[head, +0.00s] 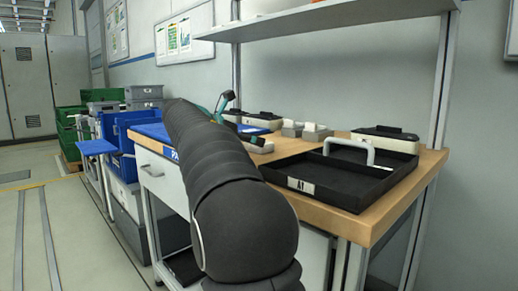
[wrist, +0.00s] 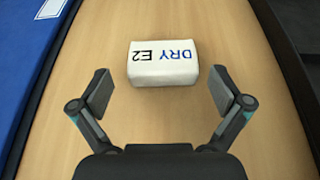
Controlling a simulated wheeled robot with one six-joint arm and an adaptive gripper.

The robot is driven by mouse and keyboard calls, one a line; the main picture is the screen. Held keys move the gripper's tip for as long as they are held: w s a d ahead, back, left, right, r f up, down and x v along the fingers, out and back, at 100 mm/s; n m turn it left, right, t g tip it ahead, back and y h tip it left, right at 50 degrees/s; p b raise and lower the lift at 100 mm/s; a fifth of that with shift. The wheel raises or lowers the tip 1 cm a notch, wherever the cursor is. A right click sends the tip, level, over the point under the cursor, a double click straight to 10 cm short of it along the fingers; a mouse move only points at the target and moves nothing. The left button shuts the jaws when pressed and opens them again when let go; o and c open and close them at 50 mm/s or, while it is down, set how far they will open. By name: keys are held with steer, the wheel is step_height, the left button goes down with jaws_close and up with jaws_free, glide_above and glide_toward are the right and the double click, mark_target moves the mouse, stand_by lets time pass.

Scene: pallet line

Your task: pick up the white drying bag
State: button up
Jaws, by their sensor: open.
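The white drying bag (wrist: 164,63) lies on the wooden bench top in the wrist view, with "DRY E2" printed on it in blue and black. My gripper (wrist: 161,92) is open above the bench. Its two fingers stand left and right of the bag's near side, and the bag lies just ahead of the fingertips, with nothing between them.
A black tray marked A1 (head: 301,185) with a white handle sits on the bench (head: 398,202). A blue mat (wrist: 35,50) borders the bag's left. Blue crates (head: 122,130) stand left of the bench.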

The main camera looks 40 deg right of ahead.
steer(key=shift+b+x, duration=0.6)
steer(key=shift+x, duration=2.05)
steer(key=shift+s+r, duration=0.15)
steer(key=c, duration=0.9)
